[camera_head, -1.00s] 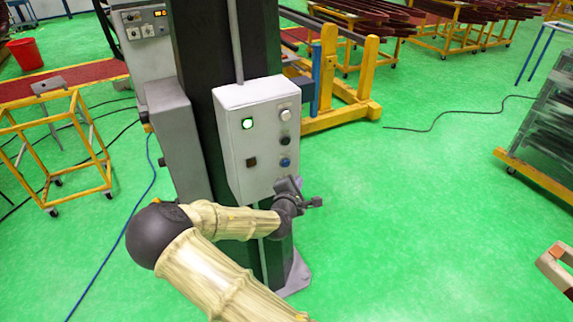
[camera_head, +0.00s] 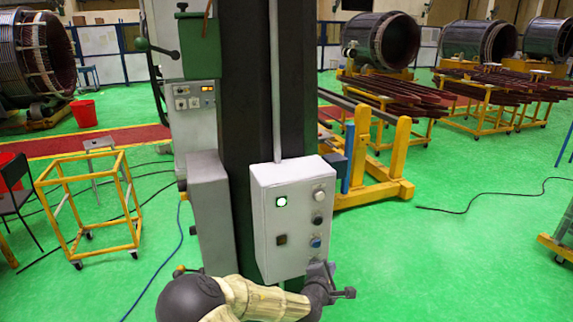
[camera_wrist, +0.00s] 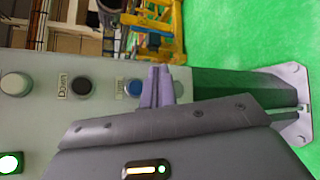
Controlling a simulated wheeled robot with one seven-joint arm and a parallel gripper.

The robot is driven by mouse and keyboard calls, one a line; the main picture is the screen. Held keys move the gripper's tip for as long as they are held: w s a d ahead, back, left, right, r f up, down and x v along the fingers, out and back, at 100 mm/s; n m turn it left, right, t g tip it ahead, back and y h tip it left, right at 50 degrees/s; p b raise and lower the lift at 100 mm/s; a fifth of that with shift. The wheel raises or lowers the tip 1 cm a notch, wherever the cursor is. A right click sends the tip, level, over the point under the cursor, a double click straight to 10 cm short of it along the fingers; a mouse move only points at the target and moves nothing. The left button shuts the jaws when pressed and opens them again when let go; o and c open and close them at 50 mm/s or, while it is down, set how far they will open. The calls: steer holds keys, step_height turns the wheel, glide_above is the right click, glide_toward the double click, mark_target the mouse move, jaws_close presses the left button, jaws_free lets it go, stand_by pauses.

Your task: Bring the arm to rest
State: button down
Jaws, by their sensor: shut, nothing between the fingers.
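My arm reaches up from the bottom of the head view, and its dark gripper (camera_head: 338,290) is at the lower right corner of a pale grey control box (camera_head: 295,225). In the wrist view the gripper's fingers (camera_wrist: 160,84) are together with nothing between them. They show beside the blue button (camera_wrist: 133,88) of the box. Whether they touch the box cannot be told. The box also bears a black button (camera_wrist: 82,87), a white button (camera_wrist: 15,84) and a lit green square lamp (camera_head: 281,201).
The box is on a dark column (camera_head: 247,110) with a grey cabinet (camera_head: 209,215) to its left. A yellow frame cart (camera_head: 90,205) stands at the left and a yellow stand (camera_head: 375,185) behind at the right. Open green floor (camera_head: 440,260) lies to the right.

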steer(key=s+d+f+m+g+y, duration=0.1)
steer(key=s+f+m+g+y, duration=0.1)
steer(key=s+m+g, duration=0.25)
steer(key=s+d+f+m+g+y, duration=0.1)
steer(key=s+d+f+m+g, duration=0.15)
steer(key=s+m, duration=0.35)
steer(key=s+a+r+m+g+y, duration=0.1)
steer(key=s+r+m, duration=0.3)
steer(key=s, duration=0.4)
steer(key=s+a+r+m+g+y, duration=0.2)
steer(key=s+r+m+y, duration=0.1)
steer(key=s+r, duration=0.4)
steer(key=shift+s+a+r+m, duration=0.3)
steer(key=shift+s+a+m, duration=0.1)
steer(key=shift+s, duration=0.2)
steer(key=shift+w+d, duration=0.1)
